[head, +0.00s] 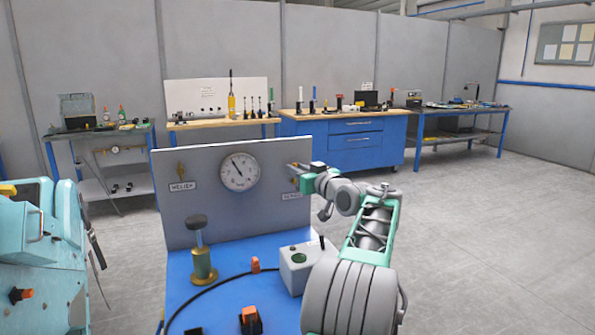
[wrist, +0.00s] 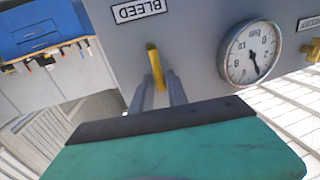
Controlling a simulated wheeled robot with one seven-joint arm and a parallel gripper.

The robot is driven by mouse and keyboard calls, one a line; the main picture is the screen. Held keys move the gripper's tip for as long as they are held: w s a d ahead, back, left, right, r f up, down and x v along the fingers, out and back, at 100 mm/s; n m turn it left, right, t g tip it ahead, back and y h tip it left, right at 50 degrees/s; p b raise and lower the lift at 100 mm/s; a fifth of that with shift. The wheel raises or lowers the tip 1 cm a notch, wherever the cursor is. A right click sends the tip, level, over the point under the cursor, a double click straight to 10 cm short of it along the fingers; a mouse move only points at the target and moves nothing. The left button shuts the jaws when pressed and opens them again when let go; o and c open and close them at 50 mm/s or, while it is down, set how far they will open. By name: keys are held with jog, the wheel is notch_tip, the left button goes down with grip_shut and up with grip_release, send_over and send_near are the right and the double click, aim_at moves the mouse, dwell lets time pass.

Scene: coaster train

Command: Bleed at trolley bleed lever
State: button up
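The trolley's grey panel (head: 225,225) stands upright in front of me, with a round gauge (head: 238,172) at its middle. The yellow bleed lever (wrist: 154,62) sits by the BLEED label (wrist: 141,10), both seen upside down in the wrist view. My gripper (wrist: 162,90) is at the lever, its two grey fingers apart on either side of it. A gap shows between the fingers, and I see no clear grip on the lever.
A second yellow lever (head: 181,170) is at the panel's left. The blue trolley deck (head: 215,262) holds a brass-based plunger (head: 203,265), a white block (head: 297,270), a black hose and orange-topped parts. A turquoise machine (head: 40,240) stands left. Open floor (head: 480,240) lies right.

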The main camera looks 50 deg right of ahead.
aim_at(278, 184)
grip_shut()
